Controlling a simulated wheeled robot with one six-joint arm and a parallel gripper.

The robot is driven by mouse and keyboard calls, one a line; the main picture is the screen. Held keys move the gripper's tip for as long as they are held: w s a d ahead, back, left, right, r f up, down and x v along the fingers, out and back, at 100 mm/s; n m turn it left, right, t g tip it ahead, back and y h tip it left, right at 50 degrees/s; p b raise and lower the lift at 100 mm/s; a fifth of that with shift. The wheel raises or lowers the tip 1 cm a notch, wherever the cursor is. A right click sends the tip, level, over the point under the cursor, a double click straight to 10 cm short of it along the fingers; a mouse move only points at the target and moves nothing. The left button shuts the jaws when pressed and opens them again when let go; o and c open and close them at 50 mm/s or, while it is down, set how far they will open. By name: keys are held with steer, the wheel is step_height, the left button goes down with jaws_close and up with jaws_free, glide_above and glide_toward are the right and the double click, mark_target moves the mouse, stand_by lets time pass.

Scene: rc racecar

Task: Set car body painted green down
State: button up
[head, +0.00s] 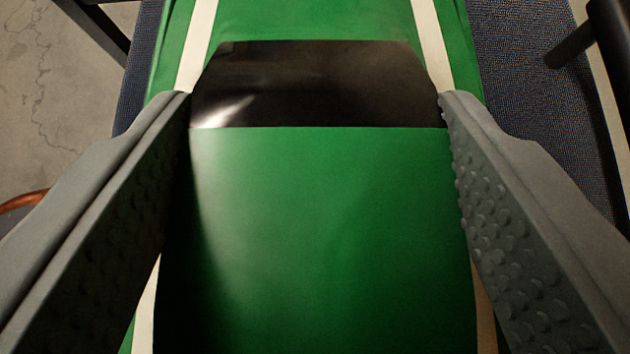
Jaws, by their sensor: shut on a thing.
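The green car body (325,220) fills the middle of the head view, with a dark glossy window (315,85) across its cabin and cream stripes along both sides. My gripper (315,105) has one grey studded finger on each side of the cabin and is shut on it. The car body runs out of the picture at the top and bottom, so its ends are hidden. Its underside is hidden too, and I cannot tell whether it touches a surface below.
A dark blue woven surface (535,75) shows on both sides of the car body. Black bars (610,50) stand at the upper right and upper left. Cracked grey concrete floor (55,100) lies at the left, with a brown curved edge (22,201) at the far left.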

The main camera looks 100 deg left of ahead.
steer(key=shift+f, duration=1)
steer(key=shift+f, duration=0.1)
steer(key=o, duration=1)
steer(key=shift+w+d+r, duration=0.1)
steer(key=shift+d+r, duration=0.15)
steer(key=v, duration=1.1)
steer(key=shift+d+r, duration=0.15)
steer(key=shift+d, duration=0.05)
